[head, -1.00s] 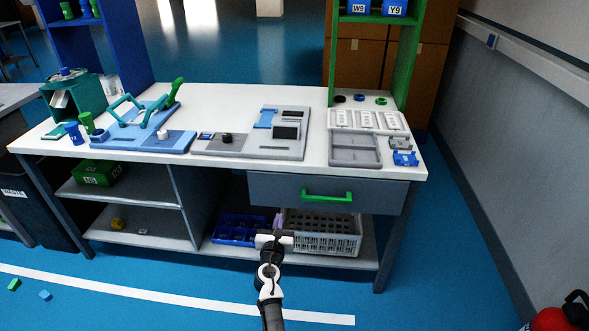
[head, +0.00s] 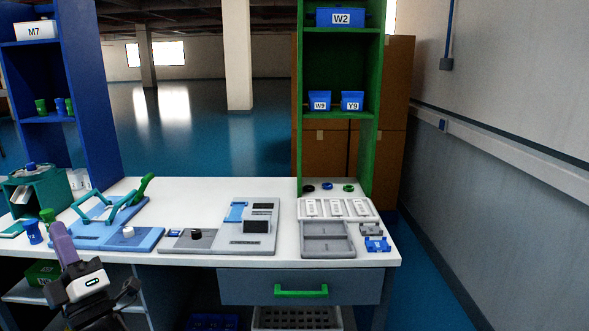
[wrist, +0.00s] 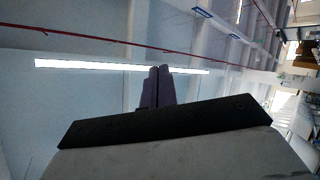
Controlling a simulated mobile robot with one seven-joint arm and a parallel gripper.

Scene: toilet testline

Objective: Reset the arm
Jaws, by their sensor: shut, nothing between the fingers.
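My gripper (head: 62,240) shows at the lower left of the head view, raised in front of the workbench's left part. Its purple fingers point up and are closed together with nothing between them. In the wrist view the closed fingers (wrist: 157,86) stand over the dark gripper body, against the ceiling and a bright light strip.
The white workbench (head: 270,187) carries a blue fixture (head: 98,232), a grey panel (head: 246,238) and a grey tray (head: 327,247). A drawer with a green handle (head: 301,292) is shut below. A green shelf (head: 369,160) and blue shelf (head: 90,100) stand behind.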

